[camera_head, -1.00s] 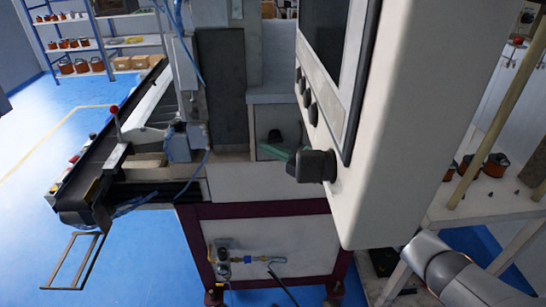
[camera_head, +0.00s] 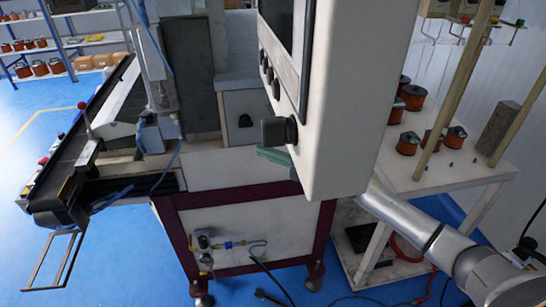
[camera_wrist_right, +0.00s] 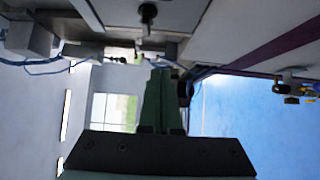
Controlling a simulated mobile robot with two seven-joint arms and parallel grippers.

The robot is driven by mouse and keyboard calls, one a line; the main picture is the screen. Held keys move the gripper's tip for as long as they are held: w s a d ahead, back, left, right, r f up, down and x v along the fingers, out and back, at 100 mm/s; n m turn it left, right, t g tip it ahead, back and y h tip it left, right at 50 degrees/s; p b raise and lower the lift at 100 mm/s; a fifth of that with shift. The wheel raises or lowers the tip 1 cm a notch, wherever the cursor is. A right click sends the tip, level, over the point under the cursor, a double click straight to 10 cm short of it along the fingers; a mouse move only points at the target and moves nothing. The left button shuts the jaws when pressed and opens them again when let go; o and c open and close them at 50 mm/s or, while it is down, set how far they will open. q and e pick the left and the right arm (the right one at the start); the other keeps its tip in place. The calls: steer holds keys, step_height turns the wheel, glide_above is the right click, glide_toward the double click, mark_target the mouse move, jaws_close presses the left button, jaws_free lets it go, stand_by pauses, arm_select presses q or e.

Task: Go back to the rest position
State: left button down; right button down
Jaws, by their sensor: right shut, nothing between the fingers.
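My right arm comes in from the right and passes behind the control panel (camera_head: 350,110). The green fingers of my right gripper (camera_head: 264,153) show just past the panel's lower left edge, in front of the machine's pale front. The rest of this gripper is hidden by the panel. In the right wrist view the green fingers (camera_wrist_right: 165,75) are together with nothing between them. They point toward the machine and appear clear of it. My left gripper is not in view.
The coil winder's maroon frame (camera_head: 240,192) stands in the middle, with a rail (camera_head: 85,150) at left. A white table (camera_head: 440,175) with several copper spools and upright poles stands right of the panel. Cables lie on the floor below. Blue floor (camera_head: 25,260) is open at left.

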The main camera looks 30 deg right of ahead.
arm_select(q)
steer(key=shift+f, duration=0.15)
arm_select(e)
steer(key=shift+v, duration=0.85)
